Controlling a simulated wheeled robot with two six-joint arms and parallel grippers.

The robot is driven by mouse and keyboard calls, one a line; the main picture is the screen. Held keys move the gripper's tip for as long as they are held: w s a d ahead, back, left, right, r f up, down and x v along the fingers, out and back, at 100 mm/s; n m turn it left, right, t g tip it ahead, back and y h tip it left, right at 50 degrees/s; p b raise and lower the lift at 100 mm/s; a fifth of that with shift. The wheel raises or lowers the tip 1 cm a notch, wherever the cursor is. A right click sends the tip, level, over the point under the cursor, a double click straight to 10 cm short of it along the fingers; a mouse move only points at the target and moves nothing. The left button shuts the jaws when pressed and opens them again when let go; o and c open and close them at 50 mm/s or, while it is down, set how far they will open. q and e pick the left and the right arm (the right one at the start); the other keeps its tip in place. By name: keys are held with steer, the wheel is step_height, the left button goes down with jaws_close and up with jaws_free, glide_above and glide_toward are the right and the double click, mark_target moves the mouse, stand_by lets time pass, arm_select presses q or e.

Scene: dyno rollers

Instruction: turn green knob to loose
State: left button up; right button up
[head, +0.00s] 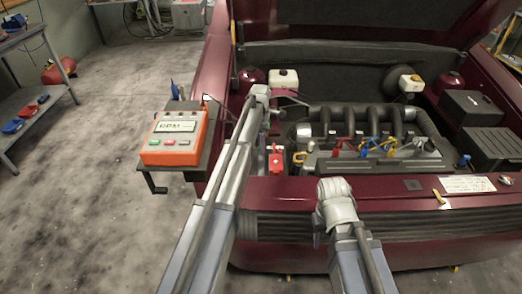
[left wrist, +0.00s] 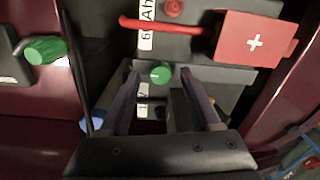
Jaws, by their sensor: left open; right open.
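In the left wrist view, a small round green knob (left wrist: 161,72) sits on a dark box (left wrist: 205,73) with white labels. My left gripper (left wrist: 159,88) is open, with one finger on each side of that knob. I cannot tell whether the fingers touch it. A larger ribbed green knob (left wrist: 45,50) is at the left, beside a black part and clear of the fingers. In the head view, no green knob can be made out, and my left arm covers part of the area. My right arm shows at lower right there, but its gripper is not visible.
A red cover with a white cross (left wrist: 255,40) and a red cable are close above the fingers. A blue part (left wrist: 93,120) is left of them. The engine (head: 365,130) lies right of my left arm. An orange meter (head: 175,138) stands on a side shelf.

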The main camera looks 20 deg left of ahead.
arm_select(q)
steer(key=shift+f, duration=0.25)
jaws_close()
stand_by(0.4)
